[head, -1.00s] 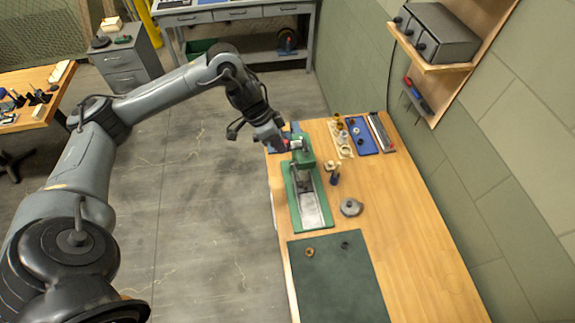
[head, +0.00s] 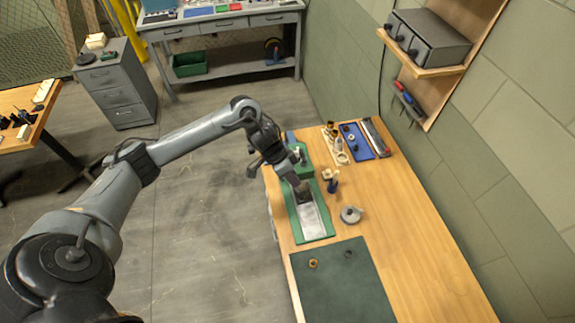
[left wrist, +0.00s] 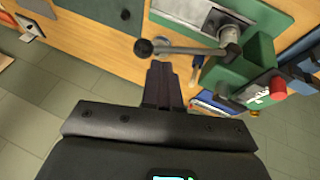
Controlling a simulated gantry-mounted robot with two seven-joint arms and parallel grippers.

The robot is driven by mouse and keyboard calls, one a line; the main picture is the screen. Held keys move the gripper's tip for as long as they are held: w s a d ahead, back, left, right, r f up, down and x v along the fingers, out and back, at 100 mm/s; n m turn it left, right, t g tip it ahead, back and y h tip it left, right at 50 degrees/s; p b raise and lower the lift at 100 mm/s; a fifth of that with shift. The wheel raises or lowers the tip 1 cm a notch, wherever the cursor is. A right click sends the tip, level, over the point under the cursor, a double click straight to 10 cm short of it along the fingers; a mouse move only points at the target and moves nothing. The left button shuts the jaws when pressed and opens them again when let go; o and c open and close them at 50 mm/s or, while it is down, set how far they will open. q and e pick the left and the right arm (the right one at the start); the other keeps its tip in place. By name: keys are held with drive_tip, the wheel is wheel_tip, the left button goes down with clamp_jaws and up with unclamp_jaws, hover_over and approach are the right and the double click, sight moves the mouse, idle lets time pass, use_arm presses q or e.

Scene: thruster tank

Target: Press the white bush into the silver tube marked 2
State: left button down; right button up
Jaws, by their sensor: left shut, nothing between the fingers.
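A green press (head: 322,229) with a bare silver bed stands at the left edge of the wooden bench. In the left wrist view the press (left wrist: 262,48) shows its grey lever (left wrist: 190,50), which ends in a dark ball knob (left wrist: 143,48), and a red knob (left wrist: 277,85). I cannot make out the white bush or the tube marked 2. My right gripper is out of view.
A pale board (head: 341,157) with rings, a blue tray (head: 357,140) and a grey rack (head: 377,137) lie at the bench's far end. A round grey part (head: 351,215) sits right of the press. A dark green mat (head: 345,290) with two small rings lies in front.

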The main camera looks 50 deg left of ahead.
sight(299, 194)
use_arm(q)
drive_tip(key=shift+s+d+f, duration=0.25)
drive_tip(key=shift+d+f, duration=0.35)
drive_tip(key=shift+d, duration=0.15)
drive_tip(key=shift+s+d+f+y+p, duration=0.3)
drive_tip(key=shift+d+f+y+p, duration=0.15)
drive_tip(key=shift+f+p, duration=0.3)
